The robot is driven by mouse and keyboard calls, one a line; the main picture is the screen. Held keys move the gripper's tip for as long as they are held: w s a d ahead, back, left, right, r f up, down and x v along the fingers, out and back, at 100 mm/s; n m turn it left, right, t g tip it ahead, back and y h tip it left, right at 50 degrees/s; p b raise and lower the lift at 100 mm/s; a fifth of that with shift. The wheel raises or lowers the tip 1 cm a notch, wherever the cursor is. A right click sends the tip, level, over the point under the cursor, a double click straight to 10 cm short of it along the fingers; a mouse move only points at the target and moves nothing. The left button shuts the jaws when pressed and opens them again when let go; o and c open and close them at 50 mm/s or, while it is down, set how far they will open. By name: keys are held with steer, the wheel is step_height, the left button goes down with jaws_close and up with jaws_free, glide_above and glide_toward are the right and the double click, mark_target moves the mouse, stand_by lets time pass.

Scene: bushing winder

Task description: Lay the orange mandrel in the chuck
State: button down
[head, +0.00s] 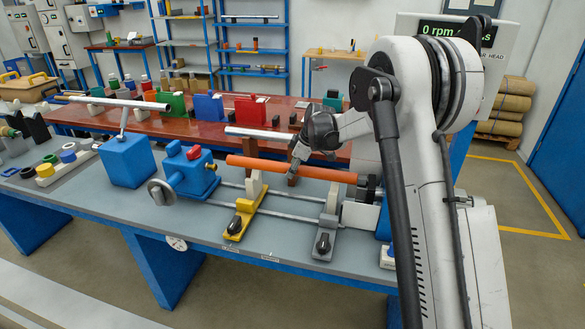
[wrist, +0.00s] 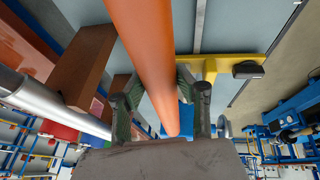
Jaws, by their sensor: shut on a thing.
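The orange mandrel (head: 270,166) is a long smooth rod lying almost level above the bench, over two cream rest posts. My gripper (head: 297,160) is shut on it right of its middle, reaching from behind and above. In the wrist view the mandrel (wrist: 148,45) runs between the two fingers of my gripper (wrist: 160,95). The dark chuck (head: 369,190) is at the mandrel's right end; whether the end is inside it or just short of it I cannot tell. Whether the mandrel touches the posts is also unclear.
A blue tailstock (head: 190,172) with a handwheel stands left of the mandrel's free end. The yellow-based rest (head: 240,219) and the grey-based rest (head: 326,236) sit on the rails. A silver bar (head: 260,133) lies behind, by the red-brown table (head: 180,127).

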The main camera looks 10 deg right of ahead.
steer(key=shift+f+b, duration=1.35)
steer(key=shift+f, duration=0.55)
steer(key=shift+f+b, duration=0.3)
steer(key=shift+f, duration=0.1)
steer(key=c, duration=1.2)
jaws_free()
steer(key=shift+r, duration=0.1)
steer(key=v, duration=1.2)
steer(key=shift+s, duration=0.1)
